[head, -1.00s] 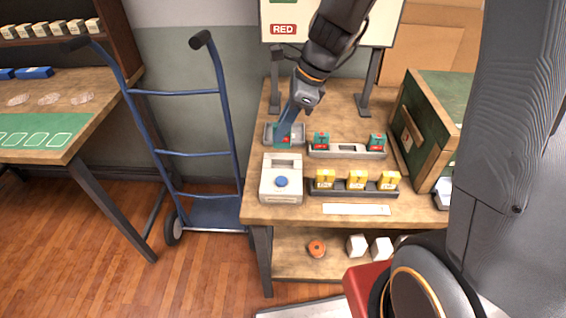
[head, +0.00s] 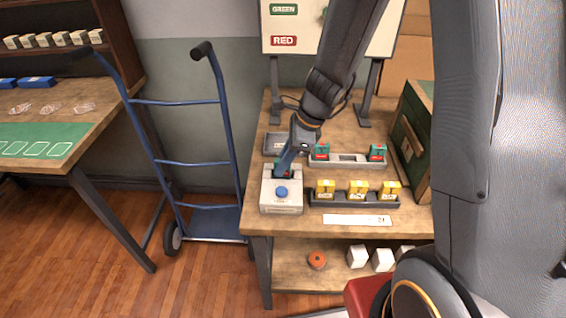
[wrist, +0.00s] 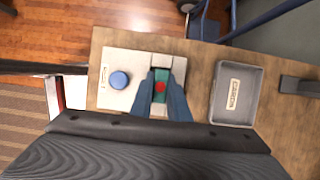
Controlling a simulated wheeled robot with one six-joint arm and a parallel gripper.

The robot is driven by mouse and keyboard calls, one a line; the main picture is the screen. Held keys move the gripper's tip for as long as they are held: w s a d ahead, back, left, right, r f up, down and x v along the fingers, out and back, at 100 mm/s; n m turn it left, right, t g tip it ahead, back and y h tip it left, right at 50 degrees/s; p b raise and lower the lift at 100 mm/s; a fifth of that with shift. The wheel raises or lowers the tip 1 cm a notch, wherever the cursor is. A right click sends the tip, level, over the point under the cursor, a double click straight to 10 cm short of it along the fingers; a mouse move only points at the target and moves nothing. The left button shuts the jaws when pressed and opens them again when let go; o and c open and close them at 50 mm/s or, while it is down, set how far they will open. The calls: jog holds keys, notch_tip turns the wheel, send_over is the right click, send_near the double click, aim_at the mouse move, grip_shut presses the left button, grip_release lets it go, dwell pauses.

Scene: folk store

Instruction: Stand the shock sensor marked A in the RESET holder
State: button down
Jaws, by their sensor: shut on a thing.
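My gripper (wrist: 162,95) is shut on a teal shock sensor (wrist: 160,76) with a red spot on top. The letter on it cannot be read. In the head view my gripper (head: 284,170) is at the back part of the white holder (head: 268,203) with a blue button, which I take as the RESET holder. The wrist view shows this holder (wrist: 112,97) with the sensor over or in its slot, beside the button. I cannot tell whether the sensor touches the slot's floor. The fingers hide much of the sensor and slot.
A small grey tray (head: 270,144) stands empty just behind the holder. A light grey rack (head: 347,161) holds two teal sensors, with a gap between. A dark rack (head: 325,201) holds yellow units. A green cabinet (head: 412,140) stands at the right.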

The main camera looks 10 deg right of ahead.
jog(key=shift+f, duration=0.2)
jog(key=c, duration=1.7)
grip_release()
jog(key=shift+r, duration=0.1)
jog(key=shift+r, duration=0.2)
jog(key=w+v, duration=0.1)
jog(key=v, duration=1.1)
jog(key=shift+s+d+f+n+h, duration=0.55)
jog(key=shift+s+d+n+h, duration=0.35)
jog(key=shift+s+n, duration=1.85)
jog(key=shift+s+d+f+n+h, duration=0.55)
jog(key=shift+s+d+n, duration=0.7)
jog(key=shift+n, duration=2.75)
jog(key=shift+s+d+f+n+h, duration=0.7)
jog(key=shift+s+n, duration=1.6)
jog(key=shift+n, duration=1.05)
